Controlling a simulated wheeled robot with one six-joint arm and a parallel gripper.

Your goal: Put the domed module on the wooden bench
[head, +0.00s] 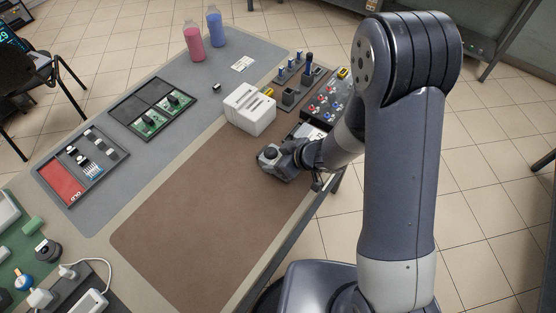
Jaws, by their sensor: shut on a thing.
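The domed module (270,158), a grey piece with a small dark round top, is at the end of my arm. My gripper (290,157) reaches in from the right and is shut on it. The fingers are small in view and partly hidden by my wrist. The module is over the right edge of the brown mat. I cannot tell whether it touches the mat. The wooden bench (110,218) shows as a pale beige top around the grey and brown mats.
A white slotted box (250,108) stands just beyond my gripper, beside a dark panel with coloured knobs (325,101). Pink (193,42) and blue (215,27) bottles stand at the back. Trays (83,165) lie on the grey mat. The brown mat (200,220) is largely clear.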

